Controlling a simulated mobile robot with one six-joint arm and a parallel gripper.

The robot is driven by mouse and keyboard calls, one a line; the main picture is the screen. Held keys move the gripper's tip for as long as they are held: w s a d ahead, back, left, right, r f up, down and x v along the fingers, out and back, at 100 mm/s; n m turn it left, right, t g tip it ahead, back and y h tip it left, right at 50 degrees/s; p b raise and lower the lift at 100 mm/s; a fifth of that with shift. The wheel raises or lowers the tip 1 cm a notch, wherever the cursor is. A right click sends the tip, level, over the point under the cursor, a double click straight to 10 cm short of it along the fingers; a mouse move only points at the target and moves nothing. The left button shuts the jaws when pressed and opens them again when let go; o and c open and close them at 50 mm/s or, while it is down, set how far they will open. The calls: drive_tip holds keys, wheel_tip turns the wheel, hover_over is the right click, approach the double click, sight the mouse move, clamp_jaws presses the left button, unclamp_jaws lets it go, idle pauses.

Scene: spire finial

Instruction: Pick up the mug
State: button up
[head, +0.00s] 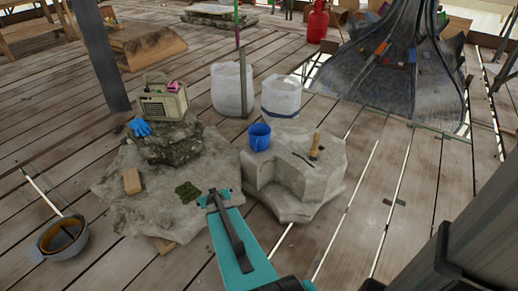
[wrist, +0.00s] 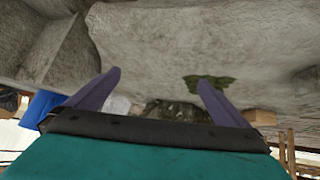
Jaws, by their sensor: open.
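The blue mug (head: 260,137) stands upright on the back left part of a pale stone block (head: 290,170). My gripper (head: 214,196) is in front of the mug and to its left, apart from it, above the flat rock slab. In the wrist view, which looks upside down, my two fingers (wrist: 158,80) are spread with nothing between them. A blue shape at the left edge there, likely the mug (wrist: 40,108), is partly hidden behind my gripper.
A chisel-like tool with a wooden handle (head: 315,146) lies on the block, right of the mug. White sacks (head: 281,97) stand behind. A radio (head: 162,103) and blue glove (head: 140,127) rest on a rock at left.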

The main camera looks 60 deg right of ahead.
drive_tip(key=s+d+r+m+t+h+b, duration=0.1)
drive_tip(key=d+r+h+b, duration=0.15)
drive_tip(key=d, duration=0.55)
drive_tip(key=s+d+r+m+t+h+b, duration=0.15)
drive_tip(key=d+b, duration=0.25)
drive_tip(key=d, duration=0.5)
drive_tip(key=t+h+b, duration=0.2)
drive_tip(key=h+b, duration=0.2)
drive_tip(key=b, duration=0.2)
approach(261, 141)
drive_tip(key=shift+w+d+r, duration=0.15)
drive_tip(key=shift+d+r, duration=0.05)
drive_tip(key=shift+d, duration=0.15)
drive_tip(key=shift+b+x, duration=0.35)
drive_tip(key=shift+x, duration=1.05)
drive_tip(key=shift+b+x, duration=0.8)
drive_tip(key=shift+x, duration=2.1)
drive_tip(key=shift+w+f, duration=0.1)
